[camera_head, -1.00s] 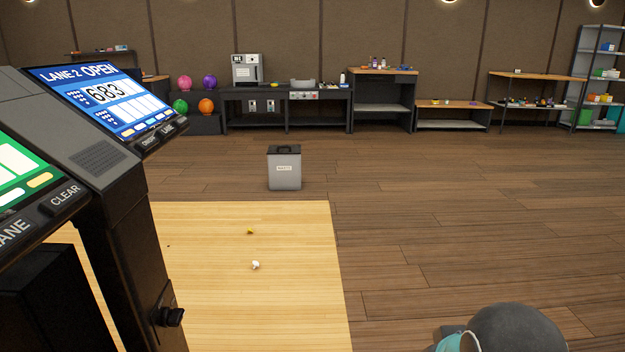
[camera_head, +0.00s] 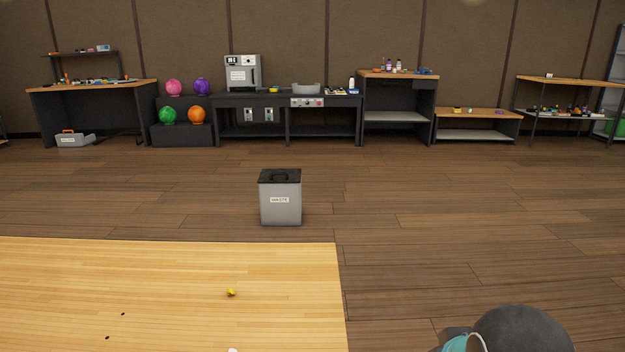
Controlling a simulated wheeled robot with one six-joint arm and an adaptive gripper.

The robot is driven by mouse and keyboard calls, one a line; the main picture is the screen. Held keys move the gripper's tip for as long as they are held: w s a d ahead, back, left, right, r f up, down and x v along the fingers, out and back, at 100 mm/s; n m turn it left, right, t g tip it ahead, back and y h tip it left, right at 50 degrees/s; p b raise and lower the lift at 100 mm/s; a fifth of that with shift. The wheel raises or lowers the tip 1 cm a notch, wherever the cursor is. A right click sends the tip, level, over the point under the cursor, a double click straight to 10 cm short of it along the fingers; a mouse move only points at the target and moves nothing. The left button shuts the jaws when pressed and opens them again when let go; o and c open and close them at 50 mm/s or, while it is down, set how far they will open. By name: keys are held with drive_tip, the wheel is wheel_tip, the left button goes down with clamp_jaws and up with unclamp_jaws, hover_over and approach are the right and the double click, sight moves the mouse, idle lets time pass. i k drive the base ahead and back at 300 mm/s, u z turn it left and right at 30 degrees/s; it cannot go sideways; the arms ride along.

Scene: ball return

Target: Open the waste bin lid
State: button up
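The waste bin (camera_head: 281,206) is a grey box with a white label. It stands upright on the dark wood floor, a little left of the picture's middle, beyond the pale lane surface. Its black lid (camera_head: 280,176) with a raised handle is closed. Part of my own arm shows at the bottom right, dark grey with a teal band. My gripper's fingers are not visible, so whether it is open or shut does not show.
Pale lane boards (camera_head: 150,275) fill the lower left, with a small yellow scrap (camera_head: 231,292) and a white piece (camera_head: 233,350) on them. The floor around the bin is clear. Workbenches (camera_head: 287,96) and a ball rack (camera_head: 183,134) line the back wall.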

sight(268, 174)
drive_tip(key=u, duration=0.1)
drive_tip(key=i, duration=1.85)
drive_tip(key=u, duration=0.4)
drive_tip(key=i, duration=2.15)
drive_tip(key=u, duration=0.2)
